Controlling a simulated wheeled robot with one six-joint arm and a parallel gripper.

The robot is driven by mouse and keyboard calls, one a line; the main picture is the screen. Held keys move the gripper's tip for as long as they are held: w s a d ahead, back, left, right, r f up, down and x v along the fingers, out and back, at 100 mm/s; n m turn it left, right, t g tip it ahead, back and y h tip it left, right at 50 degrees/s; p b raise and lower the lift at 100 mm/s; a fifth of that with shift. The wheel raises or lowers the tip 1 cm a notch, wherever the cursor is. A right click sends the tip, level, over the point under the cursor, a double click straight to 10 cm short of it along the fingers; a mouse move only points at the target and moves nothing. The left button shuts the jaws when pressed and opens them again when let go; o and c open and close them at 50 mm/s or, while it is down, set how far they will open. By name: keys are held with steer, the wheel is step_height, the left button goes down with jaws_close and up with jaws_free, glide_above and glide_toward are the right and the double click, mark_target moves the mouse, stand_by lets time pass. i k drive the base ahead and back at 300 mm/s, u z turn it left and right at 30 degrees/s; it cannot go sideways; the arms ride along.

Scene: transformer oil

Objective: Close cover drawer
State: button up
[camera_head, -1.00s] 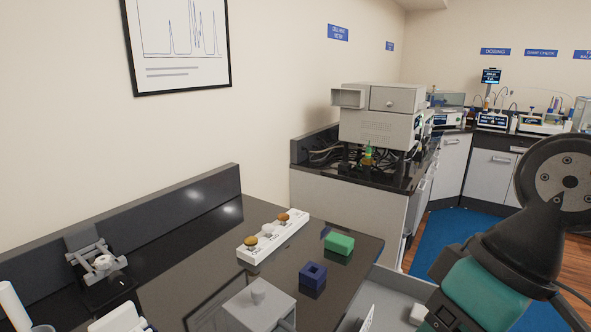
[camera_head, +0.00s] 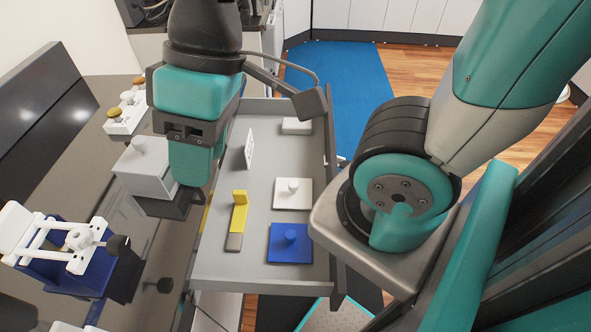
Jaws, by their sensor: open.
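The cover drawer (camera_head: 256,187) is a shallow light-grey tray, pulled out from the dark counter toward the right. Its outer front edge (camera_head: 331,165) lies at the right. Inside are a white square cover (camera_head: 306,196) with a knob, a blue square cover (camera_head: 278,252) with a knob, a yellow-handled piece (camera_head: 238,218), an upright white plate (camera_head: 250,148) and a white block (camera_head: 296,127) at the far end. My gripper (camera_head: 178,203) hangs above the counter side of the drawer, open, next to the grey box. It hides part of the drawer's left wall. I see no contact with the drawer front.
A grey box (camera_head: 138,180) with a knob stands on the counter (camera_head: 75,160) left of my gripper. A white strip with round knobs (camera_head: 124,120) lies behind it. A white-and-blue fixture (camera_head: 50,250) stands at the near left. Blue matting (camera_head: 340,80) covers clear floor beyond the drawer.

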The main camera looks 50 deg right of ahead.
mark_target(276, 154)
steer(key=u, duration=0.4)
steer(key=k, duration=0.95)
steer(key=z, duration=1.2)
